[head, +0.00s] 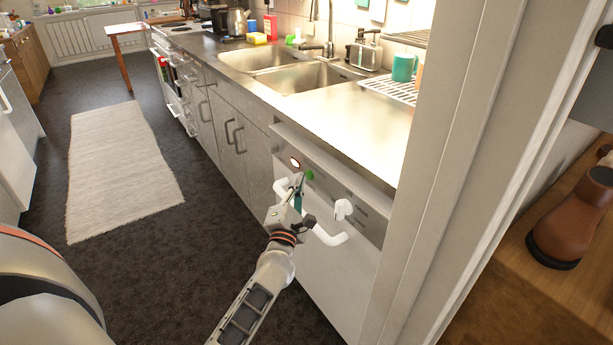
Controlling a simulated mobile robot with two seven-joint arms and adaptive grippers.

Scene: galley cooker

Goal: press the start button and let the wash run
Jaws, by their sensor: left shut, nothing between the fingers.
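The white dishwasher (338,272) stands under the counter with its door closed. Which one is the start button is not labelled legibly. A white bar handle (331,239) runs below the panel. My left gripper (299,180) is shut and empty, its tips just left of the green button. I cannot tell whether they touch it. My right gripper is not in view.
The steel counter (345,118) with a double sink (287,72) lies above the dishwasher. A drying rack (388,90) holds a teal mug (403,67). A pale door frame (455,150) stands close on the right. The dark floor beside the rug (120,165) is clear.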

